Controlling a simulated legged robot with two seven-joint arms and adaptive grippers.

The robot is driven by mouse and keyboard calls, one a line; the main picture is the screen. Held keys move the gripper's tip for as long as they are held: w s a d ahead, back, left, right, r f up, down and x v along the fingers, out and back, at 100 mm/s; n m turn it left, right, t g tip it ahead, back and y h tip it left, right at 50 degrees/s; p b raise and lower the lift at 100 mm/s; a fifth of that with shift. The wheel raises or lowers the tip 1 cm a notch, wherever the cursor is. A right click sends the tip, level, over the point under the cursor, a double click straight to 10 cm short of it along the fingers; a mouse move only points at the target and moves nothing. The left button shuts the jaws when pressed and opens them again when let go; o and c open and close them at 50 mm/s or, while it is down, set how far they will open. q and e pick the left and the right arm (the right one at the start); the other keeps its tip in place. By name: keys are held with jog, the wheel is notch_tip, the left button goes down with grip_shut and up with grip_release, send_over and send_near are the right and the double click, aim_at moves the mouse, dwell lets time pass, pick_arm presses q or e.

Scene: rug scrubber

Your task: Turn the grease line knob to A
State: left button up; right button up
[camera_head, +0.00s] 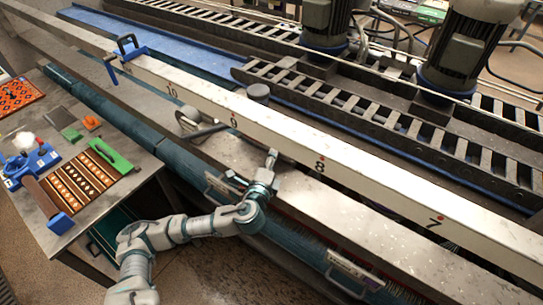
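I cannot pick out a grease line knob or a letter A for certain. A grey lever-like fitting (198,128) sits on the near side of the beam, by the number 9. My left arm comes in from the bottom left, and its gripper (271,155) is over the metal ledge just in front of the beam, between the numbers 9 and 8. The fingers are too small to show a gap. My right gripper is out of the picture.
A blue clamp (128,52) sits on the beam. Large motors (462,45) and a slotted chain track (350,105) stand behind it.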

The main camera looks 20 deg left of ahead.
pick_arm(q)
jog(key=shift+r, duration=0.1)
jog(key=shift+s, duration=0.2)
jog(key=s, duration=0.6)
jog(key=shift+s, duration=0.4)
jog(key=shift+s, duration=0.1)
